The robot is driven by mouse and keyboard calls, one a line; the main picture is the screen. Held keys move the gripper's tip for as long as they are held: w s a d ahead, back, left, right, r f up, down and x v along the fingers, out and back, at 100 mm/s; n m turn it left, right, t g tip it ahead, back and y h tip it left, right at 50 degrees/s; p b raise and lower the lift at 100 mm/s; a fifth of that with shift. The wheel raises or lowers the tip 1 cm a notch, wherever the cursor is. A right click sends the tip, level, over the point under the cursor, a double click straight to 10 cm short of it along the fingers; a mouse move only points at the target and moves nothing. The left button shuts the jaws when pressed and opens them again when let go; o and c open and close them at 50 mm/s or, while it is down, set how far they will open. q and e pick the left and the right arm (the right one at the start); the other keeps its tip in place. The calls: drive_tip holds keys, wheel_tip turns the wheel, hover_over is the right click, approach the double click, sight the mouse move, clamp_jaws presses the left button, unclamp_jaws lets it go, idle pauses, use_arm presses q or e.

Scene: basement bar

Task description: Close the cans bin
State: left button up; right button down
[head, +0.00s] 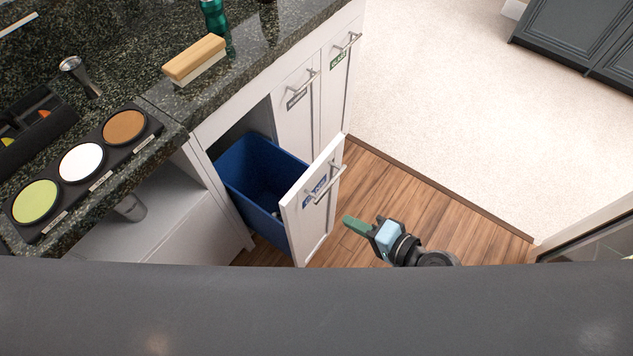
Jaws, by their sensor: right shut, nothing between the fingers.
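The cans bin is a blue tub (250,168) on a pull-out drawer with a white front panel (312,222). The panel has a metal bar handle (326,183) and a blue label. The drawer stands pulled out from the counter cabinet, with the tub open to view. My right gripper (350,222) is to the right of the panel, apart from it, its greenish fingers shut and empty, pointing left toward the panel. My left gripper is not in view.
Two closed white bin fronts with handles (307,84) and labels continue along the cabinet. The granite counter (150,70) holds a brush (194,60), a green bottle (213,18), a jigger (78,72) and a tray of coloured rimmers (82,162). Wooden floor (390,185) lies open to the right.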

sight(303, 189)
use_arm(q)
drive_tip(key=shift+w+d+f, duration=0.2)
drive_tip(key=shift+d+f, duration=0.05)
use_arm(e)
drive_tip(key=shift+w+a+r+m+y, duration=0.15)
drive_tip(key=shift+w+r+y, duration=0.1)
drive_tip(key=shift+w, duration=0.15)
drive_tip(key=shift+w+a+r+m+y, duration=0.15)
drive_tip(key=shift+w+a+r, duration=0.1)
drive_tip(key=shift+w, duration=0.2)
drive_tip(key=shift+w+a+r+y, duration=0.1)
drive_tip(key=shift+w+r+y, duration=0.15)
drive_tip(key=shift+w, duration=0.15)
drive_tip(key=x, duration=0.9)
drive_tip(key=shift+d+f, duration=0.1)
drive_tip(key=shift+f, duration=0.1)
drive_tip(key=shift+w+a+f, duration=0.1)
drive_tip(key=shift+w+a, duration=0.1)
drive_tip(key=shift+a, duration=0.15)
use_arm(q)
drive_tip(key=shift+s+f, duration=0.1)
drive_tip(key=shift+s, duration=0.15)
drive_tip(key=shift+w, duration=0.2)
